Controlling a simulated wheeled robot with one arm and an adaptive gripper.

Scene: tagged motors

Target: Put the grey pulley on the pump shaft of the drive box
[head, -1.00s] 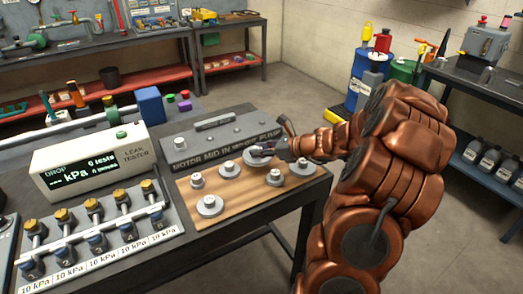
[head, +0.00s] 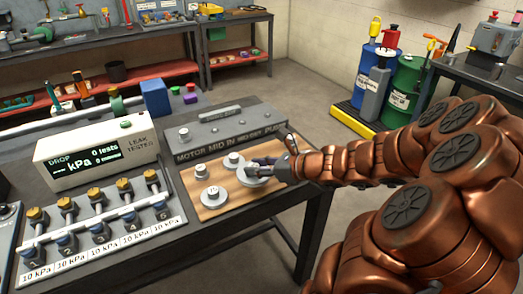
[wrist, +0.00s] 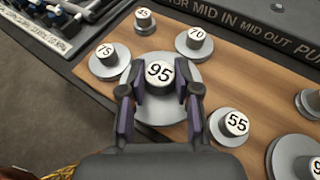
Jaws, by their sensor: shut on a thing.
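A grey pulley marked 95 (wrist: 172,112) is a wide disc with a raised hub. It also shows in the head view (head: 247,181), partly hidden by my fingers. My gripper (wrist: 161,76) is shut on its hub, one finger on each side; it also shows in the head view (head: 262,167). The pulley is at or just over the wooden board (wrist: 88,82); I cannot tell whether it touches. The drive box (head: 225,137) is a grey slab behind the board, lettered MOTOR, MID IN, MID OUT and PUMP. I cannot make out its pump shaft.
Other grey pulleys stand on the board, marked 75 (wrist: 108,62), 70 (wrist: 194,45), 45 (wrist: 144,20) and 55 (wrist: 230,128), with more at the right edge. The leak tester (head: 90,155) stands left of the board.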

